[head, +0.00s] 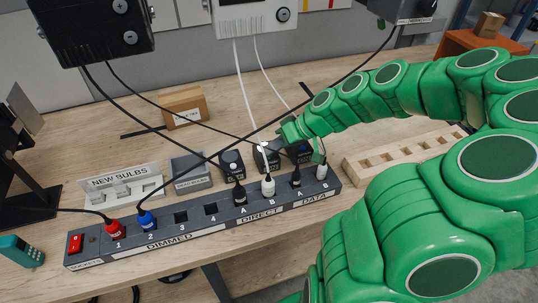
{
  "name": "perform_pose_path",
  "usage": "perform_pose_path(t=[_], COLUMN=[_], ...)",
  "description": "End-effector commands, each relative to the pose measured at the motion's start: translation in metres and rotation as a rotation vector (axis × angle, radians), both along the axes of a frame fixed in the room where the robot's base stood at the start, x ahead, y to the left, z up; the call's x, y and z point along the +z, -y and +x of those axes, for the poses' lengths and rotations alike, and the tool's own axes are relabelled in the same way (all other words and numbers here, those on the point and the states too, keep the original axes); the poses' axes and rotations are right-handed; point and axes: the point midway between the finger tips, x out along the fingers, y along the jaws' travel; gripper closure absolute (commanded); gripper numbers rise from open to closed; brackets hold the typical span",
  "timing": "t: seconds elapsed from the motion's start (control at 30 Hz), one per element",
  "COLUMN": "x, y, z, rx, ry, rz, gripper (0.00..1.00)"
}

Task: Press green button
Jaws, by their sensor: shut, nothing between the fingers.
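I cannot make out a green button in the head view. Several small dark boxes stand in a row behind the power strip: a left one (232,165), a middle one (266,160) and a right one partly covered by my gripper. The left and middle ones have pale round tops, whose colour is hard to tell. My green gripper (302,138) is shut and empty, low over the right end of this row. Whether it touches a box is unclear. The power strip (190,236) lies in front, with a red rocker switch (75,243) at its left end.
The strip holds red (115,228), blue (147,220), black and white plugs; sockets 3 and 4 are empty. Black and white cables cross above the bench. A "NEW BULBS" rack (122,184), cardboard box (185,106) and wooden block with holes (400,158) stand around.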

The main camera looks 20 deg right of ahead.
Motion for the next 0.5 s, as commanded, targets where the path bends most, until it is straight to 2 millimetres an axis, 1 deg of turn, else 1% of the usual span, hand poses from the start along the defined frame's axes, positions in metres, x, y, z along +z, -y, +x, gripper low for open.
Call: perform_pose_path(t=[0.17,0.5], x=[0.0064,0.0076], y=[-0.0001,-0.0002], z=[0.0000,-0.0001], rx=[0.000,0.000], ry=[0.001,0.000], rz=[0.000,0.000], gripper=[1.00,1.00])
